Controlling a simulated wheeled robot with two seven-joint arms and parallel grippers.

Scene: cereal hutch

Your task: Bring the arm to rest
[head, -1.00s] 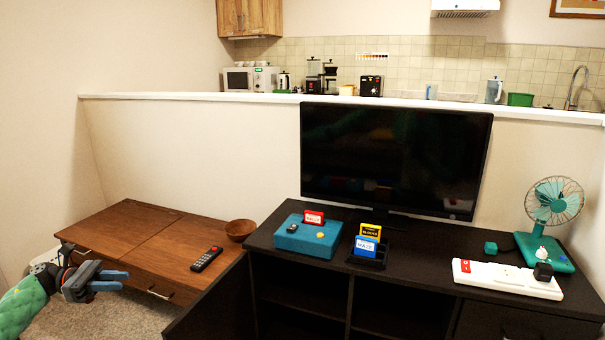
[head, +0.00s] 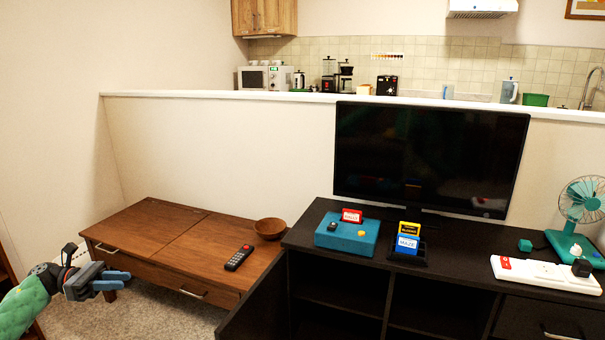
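My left gripper (head: 112,281) shows at the lower left of the head view, at the end of my green-sleeved arm. It is in the air in front of the wooden coffee table (head: 150,229), apart from it. Its blue fingers point right, seen nearly side-on, and nothing shows held. The gap between the fingers is hard to judge from this side. My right gripper is outside the view.
A black TV cabinet (head: 455,270) bears a television (head: 430,160), a teal console (head: 347,235), game cartridges (head: 407,244), a power strip (head: 540,272) and a fan (head: 580,205). A remote (head: 238,258) and a bowl (head: 270,228) are on the coffee table. Carpet (head: 140,315) is open below.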

